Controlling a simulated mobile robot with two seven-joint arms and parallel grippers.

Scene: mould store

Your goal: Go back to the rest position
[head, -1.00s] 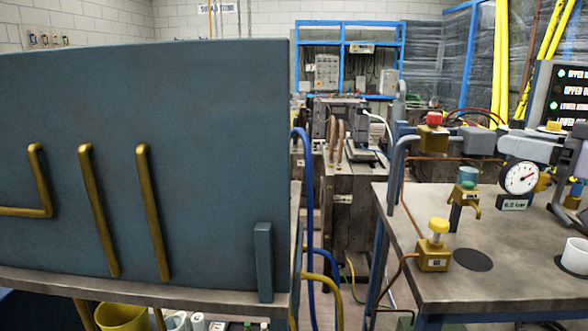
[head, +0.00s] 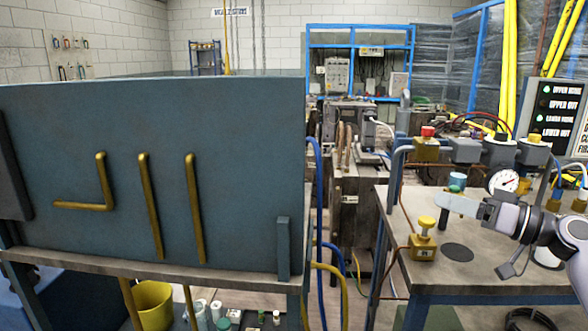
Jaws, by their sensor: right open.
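My right gripper (head: 474,237) is at the right of the head view, in front of the metal-topped bench (head: 470,284). Its two fingers are spread apart, pointing left, and nothing is between them. One finger partly hides the area below the round pressure gauge (head: 505,181). A yellow-knobbed block (head: 424,240) stands on the bench to the left of the fingers. My left gripper is not in view.
A large blue-grey mould plate (head: 240,130) with brass pipes stands on a bench at left. Blue and yellow hoses (head: 314,200) hang in the gap between the benches. A status panel (head: 556,115) stands at the back right.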

